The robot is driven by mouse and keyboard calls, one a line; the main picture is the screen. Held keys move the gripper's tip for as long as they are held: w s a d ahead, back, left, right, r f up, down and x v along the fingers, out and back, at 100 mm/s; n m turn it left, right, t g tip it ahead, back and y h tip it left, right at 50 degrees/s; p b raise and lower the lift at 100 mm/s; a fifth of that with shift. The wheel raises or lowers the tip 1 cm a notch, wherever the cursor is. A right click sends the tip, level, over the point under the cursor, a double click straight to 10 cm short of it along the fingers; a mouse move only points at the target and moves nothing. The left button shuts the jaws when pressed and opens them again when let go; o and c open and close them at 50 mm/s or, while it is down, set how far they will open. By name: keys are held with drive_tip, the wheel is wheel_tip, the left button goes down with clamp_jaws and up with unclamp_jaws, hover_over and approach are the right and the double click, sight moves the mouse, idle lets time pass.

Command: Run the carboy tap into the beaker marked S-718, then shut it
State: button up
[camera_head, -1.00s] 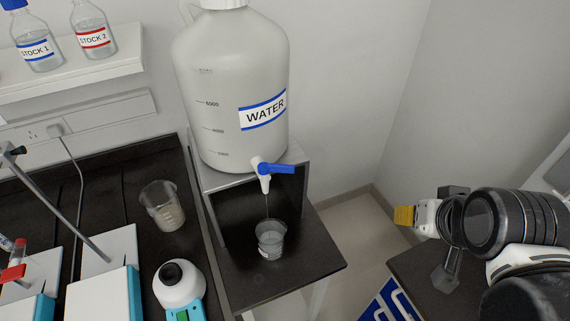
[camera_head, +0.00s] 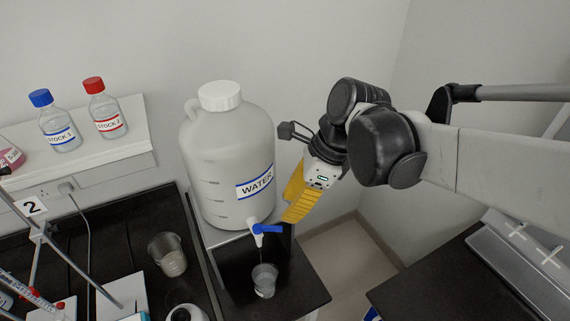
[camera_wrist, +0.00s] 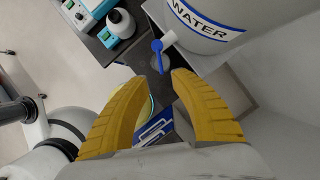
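The white carboy (camera_head: 228,160) marked WATER stands on a raised shelf. Its tap (camera_head: 257,232) has a blue lever (camera_head: 269,229) pointing right, and a thin line runs down from the spout. A small clear beaker (camera_head: 264,284) stands under the spout; its marking is not legible. In the wrist view the blue lever (camera_wrist: 157,54) lies just ahead of my fingertips. My gripper (camera_head: 289,216) has its yellow fingers angled down just right of the tap. The wrist view shows my gripper (camera_wrist: 161,74) open, with nothing held between the fingers.
Another beaker (camera_head: 167,256) stands on the dark bench to the left. Two stock bottles (camera_head: 56,122) (camera_head: 104,108) stand on a wall shelf (camera_head: 85,156). A dark bench (camera_head: 450,285) is at the right, with a floor gap between.

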sight(276, 226)
drive_tip(key=b+x, duration=0.1)
drive_tip(key=x, duration=0.7)
drive_tip(key=shift+f+b, duration=0.15)
drive_tip(key=shift+b, duration=0.15)
clamp_jaws()
